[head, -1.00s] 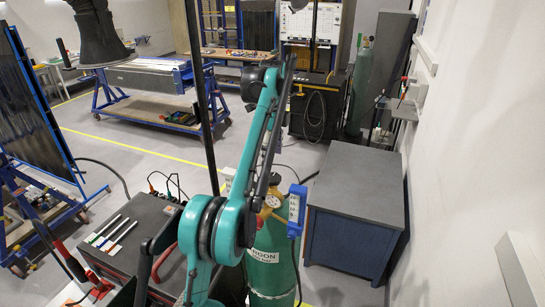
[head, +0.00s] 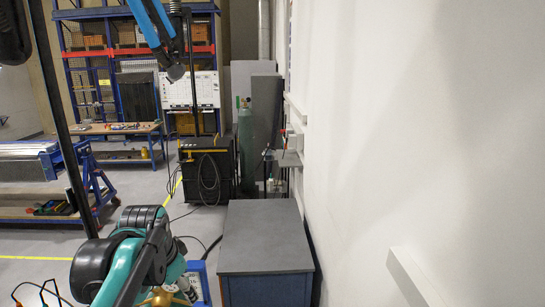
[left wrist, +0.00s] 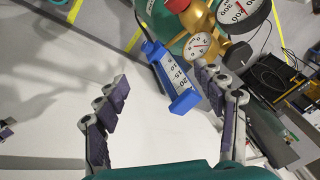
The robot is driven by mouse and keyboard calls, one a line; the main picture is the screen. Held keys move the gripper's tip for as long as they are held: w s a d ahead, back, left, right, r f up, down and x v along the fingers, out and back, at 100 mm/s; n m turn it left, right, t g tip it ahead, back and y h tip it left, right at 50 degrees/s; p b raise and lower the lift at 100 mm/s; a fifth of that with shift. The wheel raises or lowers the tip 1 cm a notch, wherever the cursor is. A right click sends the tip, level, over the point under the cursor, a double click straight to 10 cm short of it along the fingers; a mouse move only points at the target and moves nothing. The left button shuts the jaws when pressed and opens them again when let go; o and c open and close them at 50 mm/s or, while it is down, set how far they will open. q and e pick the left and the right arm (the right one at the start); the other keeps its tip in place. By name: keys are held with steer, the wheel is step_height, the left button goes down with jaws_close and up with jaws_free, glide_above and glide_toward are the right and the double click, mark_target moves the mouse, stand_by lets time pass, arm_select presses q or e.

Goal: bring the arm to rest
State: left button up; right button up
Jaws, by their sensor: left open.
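My left gripper (left wrist: 160,78) is open in the left wrist view, with nothing gripped. A blue flow meter (left wrist: 175,78) with a numbered scale shows between its fingers. I cannot tell whether it lies between the jaws or beyond them. A brass regulator with a white-faced gauge (left wrist: 199,45) is just past the right finger. In the head view my teal left arm (head: 130,265) is at the lower left, and my gripper is not seen there. The blue meter (head: 201,284) shows beside the arm, partly cut off by the bottom edge. My right gripper is not in view.
A blue cabinet with a grey top (head: 263,237) stands close to the right of the arm, by the white wall (head: 420,140). A black cart (head: 206,165) and a green cylinder (head: 245,140) stand behind it. A workbench (head: 30,205) is at left.

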arm_select(q)
steer(key=s+d+f+n+t, duration=0.35)
steer(key=s+f+n, duration=0.35)
steer(key=s+f, duration=0.7)
step_height(320, 180, down, 40)
steer(key=b, duration=3.9)
steer(key=shift+s+d+r, duration=0.15)
steer(key=shift+d+r, duration=0.05)
steer(key=shift+d, duration=0.1)
steer(key=shift+g, duration=0.25)
